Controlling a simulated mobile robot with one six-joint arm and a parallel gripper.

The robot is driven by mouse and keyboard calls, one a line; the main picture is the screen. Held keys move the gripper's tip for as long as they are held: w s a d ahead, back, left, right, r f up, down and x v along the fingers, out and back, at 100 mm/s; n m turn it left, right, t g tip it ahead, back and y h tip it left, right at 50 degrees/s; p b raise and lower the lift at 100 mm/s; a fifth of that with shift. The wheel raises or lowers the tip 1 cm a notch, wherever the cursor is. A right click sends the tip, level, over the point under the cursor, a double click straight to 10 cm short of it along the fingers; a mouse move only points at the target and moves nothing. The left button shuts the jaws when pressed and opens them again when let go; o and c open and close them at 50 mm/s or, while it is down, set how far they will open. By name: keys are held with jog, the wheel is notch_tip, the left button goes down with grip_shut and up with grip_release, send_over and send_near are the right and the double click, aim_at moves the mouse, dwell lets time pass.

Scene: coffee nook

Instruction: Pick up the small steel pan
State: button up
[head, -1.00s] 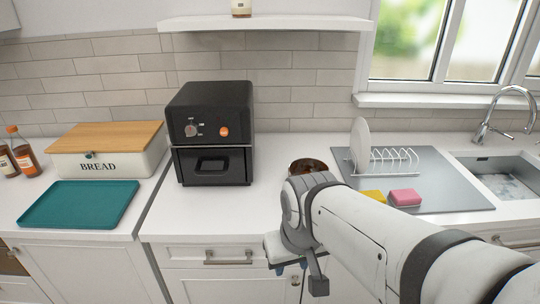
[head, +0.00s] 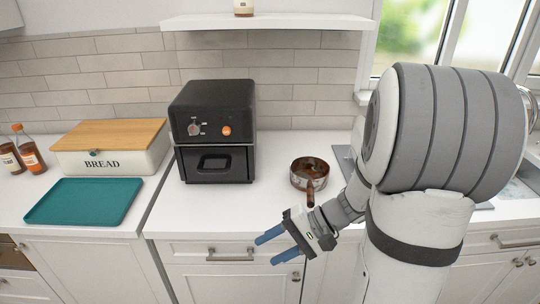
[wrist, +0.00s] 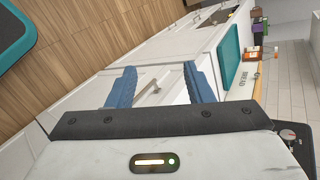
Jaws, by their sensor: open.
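The small steel pan (head: 310,178) stands on the white counter, right of the black oven, in the head view. Its inside looks brown, and a brown handle (head: 310,195) points toward the counter's front edge. My gripper (head: 262,250) is open and empty, in front of the cabinet doors, lower and to the left of the pan. Its blue fingers point left, away from the pan. In the wrist view the open fingers (wrist: 157,85) frame a cabinet front; I do not see the pan there.
A black oven (head: 212,130) stands left of the pan. A teal tray (head: 84,202) and a bread box (head: 108,160) are further left. My arm covers most of the drying area and sink at right. Counter between oven and pan is clear.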

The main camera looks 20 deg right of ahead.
jog(key=w+d+m+t+y, duration=0.2)
jog(key=w+d+m+t, duration=0.2)
jog(key=w+d+t, duration=0.2)
jog(key=m+t+h+p, duration=0.1)
jog(key=m+t+h, duration=0.55)
jog(key=t, duration=0.25)
send_near(309, 190)
jog(key=shift+s+d+f, duration=0.15)
jog(key=shift+d+f, duration=0.35)
jog(key=shift+f, duration=0.05)
jog(key=shift+w+d+f+m+p, duration=0.1)
jog(key=shift+w+d+m+p, duration=0.05)
jog(key=shift+w+m+p, duration=0.15)
jog(key=p+x, duration=0.3)
jog(key=x, duration=0.8)
jog(key=shift+w, duration=0.15)
jog(key=shift+c, duration=0.4)
grip_shut()
